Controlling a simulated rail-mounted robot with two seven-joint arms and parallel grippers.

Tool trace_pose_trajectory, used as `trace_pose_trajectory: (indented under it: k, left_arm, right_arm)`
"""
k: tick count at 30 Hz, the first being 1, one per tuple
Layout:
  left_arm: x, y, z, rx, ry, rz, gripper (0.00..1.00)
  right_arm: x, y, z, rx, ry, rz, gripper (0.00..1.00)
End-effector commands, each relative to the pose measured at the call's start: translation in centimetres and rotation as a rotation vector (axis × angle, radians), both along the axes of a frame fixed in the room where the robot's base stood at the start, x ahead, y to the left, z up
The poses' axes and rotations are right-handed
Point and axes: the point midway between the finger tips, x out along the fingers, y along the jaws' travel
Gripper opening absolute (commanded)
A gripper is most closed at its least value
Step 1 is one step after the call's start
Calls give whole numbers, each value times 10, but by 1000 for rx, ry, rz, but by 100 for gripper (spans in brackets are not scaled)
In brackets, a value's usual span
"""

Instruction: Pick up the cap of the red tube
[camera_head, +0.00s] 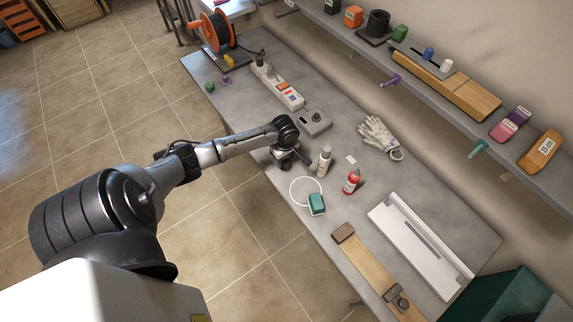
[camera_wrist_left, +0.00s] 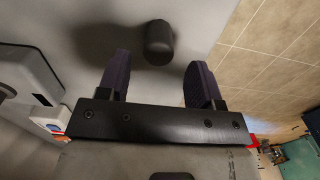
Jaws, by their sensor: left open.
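A red tube (camera_head: 352,184) stands on the grey workbench, right of my left gripper (camera_head: 287,163). In the left wrist view my left gripper (camera_wrist_left: 158,72) is open, with its two dark fingers apart and nothing held. A small dark cylinder (camera_wrist_left: 159,43), which looks like a cap, is on the grey surface just beyond the fingertips and roughly centred between them. I cannot tell if it touches a finger. In the head view this cylinder is hidden or too small to make out. My right gripper is not in view.
A pale bottle (camera_head: 325,160) stands close to the right of my left gripper. A white ring (camera_head: 293,192), a teal block (camera_head: 317,204) and a grey box (camera_head: 315,123) lie nearby. A glove (camera_head: 378,134) lies farther right, below the wall shelf (camera_head: 350,40).

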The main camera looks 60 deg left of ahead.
Motion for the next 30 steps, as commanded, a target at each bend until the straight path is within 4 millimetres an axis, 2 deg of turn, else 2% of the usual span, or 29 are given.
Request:
trace_pose_trajectory:
  k: [3,9,19,30]
  left_arm:
    - [2,-1,-19,-1,2,1,60]
    - [3,-1,-38,0,1,0,60]
    - [3,-1,-41,0,0,-1,60]
    - [2,-1,-41,0,0,0,24]
  right_arm:
    - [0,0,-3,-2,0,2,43]
    - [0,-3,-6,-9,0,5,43]
    - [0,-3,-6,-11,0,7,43]
    - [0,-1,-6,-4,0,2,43]
